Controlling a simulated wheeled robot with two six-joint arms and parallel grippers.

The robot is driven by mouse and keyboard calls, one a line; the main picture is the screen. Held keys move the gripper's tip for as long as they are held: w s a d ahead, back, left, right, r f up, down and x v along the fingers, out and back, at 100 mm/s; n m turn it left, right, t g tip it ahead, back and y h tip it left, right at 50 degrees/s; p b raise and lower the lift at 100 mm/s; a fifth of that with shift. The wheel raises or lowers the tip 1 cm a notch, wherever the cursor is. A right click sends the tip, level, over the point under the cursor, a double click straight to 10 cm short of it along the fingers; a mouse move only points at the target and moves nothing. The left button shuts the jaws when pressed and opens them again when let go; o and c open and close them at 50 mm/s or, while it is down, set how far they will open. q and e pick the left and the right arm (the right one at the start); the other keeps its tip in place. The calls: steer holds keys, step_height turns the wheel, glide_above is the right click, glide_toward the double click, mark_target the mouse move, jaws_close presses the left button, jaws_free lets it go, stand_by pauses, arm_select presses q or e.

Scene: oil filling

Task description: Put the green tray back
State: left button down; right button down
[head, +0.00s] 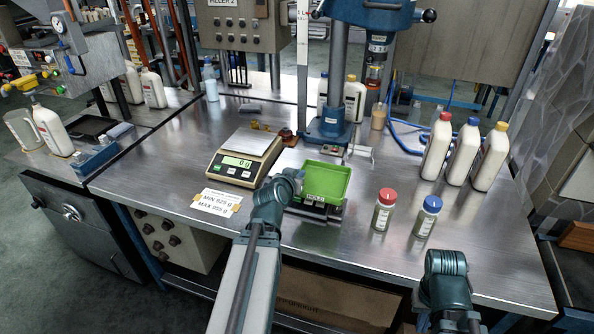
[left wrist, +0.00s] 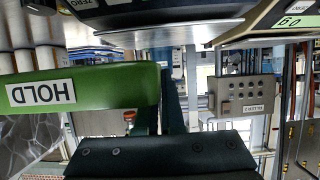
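The green tray (head: 325,181) is right of the scale in the head view, above a black base (head: 336,213). Its front carries a white HOLD label, which shows upside down in the left wrist view with the tray wall (left wrist: 115,86) close to the camera. My left gripper (head: 297,180) is at the tray's left front corner. Its dark finger parts (left wrist: 172,100) show beside the tray wall, but I cannot tell whether they close on it. Of my right arm only links show at the lower right; its gripper is not in view.
A beige scale (head: 242,158) reading zero stands left of the tray. A red-capped jar (head: 384,212) and a blue-capped jar (head: 427,217) stand to its right. Several white bottles (head: 464,152) stand further right. A blue press base (head: 329,125) is behind the tray.

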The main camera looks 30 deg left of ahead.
arm_select(q)
steer(key=shift+r, duration=0.1)
step_height(320, 180, up, 8)
steer(key=p, duration=0.8)
steer(key=shift+f, duration=0.2)
